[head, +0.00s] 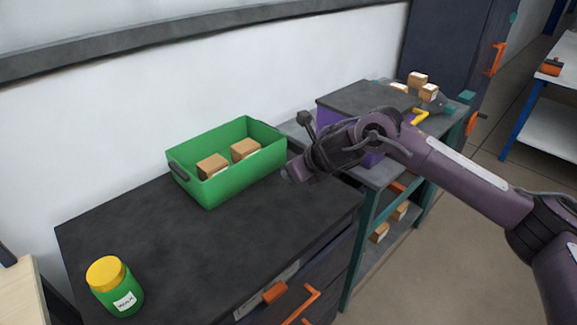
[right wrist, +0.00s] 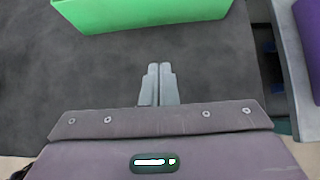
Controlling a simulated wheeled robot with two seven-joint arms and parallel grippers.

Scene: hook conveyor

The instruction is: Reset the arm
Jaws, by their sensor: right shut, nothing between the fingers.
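My right arm comes in from the right in the head view. Its gripper (head: 289,174) hangs above the dark countertop (head: 190,255), just right of the green bin (head: 225,189). In the right wrist view the two fingers of the gripper (right wrist: 160,68) are together with nothing between them. The countertop lies below them and the green bin (right wrist: 140,14) is ahead of the fingertips, apart from them. My left gripper does not show in either view.
The green bin holds two small brown boxes (head: 212,166). A green jar with a yellow lid (head: 107,275) stands at the counter's front left. A teal-framed cart (head: 366,235) with a purple crate (head: 322,118) stands at right. The middle of the countertop is clear.

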